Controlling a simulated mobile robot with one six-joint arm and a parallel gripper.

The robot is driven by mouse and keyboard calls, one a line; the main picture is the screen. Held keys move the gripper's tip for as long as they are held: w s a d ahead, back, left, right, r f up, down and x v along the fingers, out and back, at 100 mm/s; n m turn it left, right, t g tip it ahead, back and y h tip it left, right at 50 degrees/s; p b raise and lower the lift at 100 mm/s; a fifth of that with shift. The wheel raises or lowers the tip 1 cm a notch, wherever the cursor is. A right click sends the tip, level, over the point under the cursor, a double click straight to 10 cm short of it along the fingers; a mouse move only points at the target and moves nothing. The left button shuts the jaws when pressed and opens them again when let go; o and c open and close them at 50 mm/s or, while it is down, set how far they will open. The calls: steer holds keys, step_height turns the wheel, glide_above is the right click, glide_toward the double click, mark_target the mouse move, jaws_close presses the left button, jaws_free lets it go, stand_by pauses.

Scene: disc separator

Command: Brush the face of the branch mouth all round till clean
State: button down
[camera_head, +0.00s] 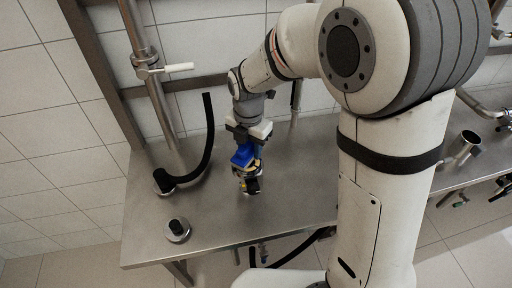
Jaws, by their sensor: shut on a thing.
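My gripper (249,134) hangs over the steel bench in the middle of the head view, pointing down. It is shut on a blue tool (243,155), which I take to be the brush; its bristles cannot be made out. A small dark and yellow part (252,184) shows just below the blue tool, low over the bench; whether it belongs to the tool or touches the bench is unclear. An open-ended steel pipe stub (462,147) stands tilted at the right, well apart from my gripper. I cannot tell whether it is the branch mouth.
A steel bench (215,215) spans the view, clear around its front middle. A black hose (209,135) rises from a fitting at the left. A round metal fitting (178,230) lies at the front left. A vertical pipe (150,80) carries a white-handled valve (178,68).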

mark_target(244, 162)
steer(key=shift+w+a, duration=0.2)
steer(key=shift+a, duration=0.4)
steer(key=shift+f, duration=0.1)
steer(key=shift+s+a, duration=0.5)
steer(key=shift+s, duration=0.2)
steer(key=shift+s+a, duration=0.45)
steer(key=shift+s, duration=0.25)
steer(key=shift+d, duration=0.1)
steer(key=shift+s+d+b, duration=0.35)
steer(key=shift+s+d, duration=0.7)
steer(key=shift+s, duration=0.3)
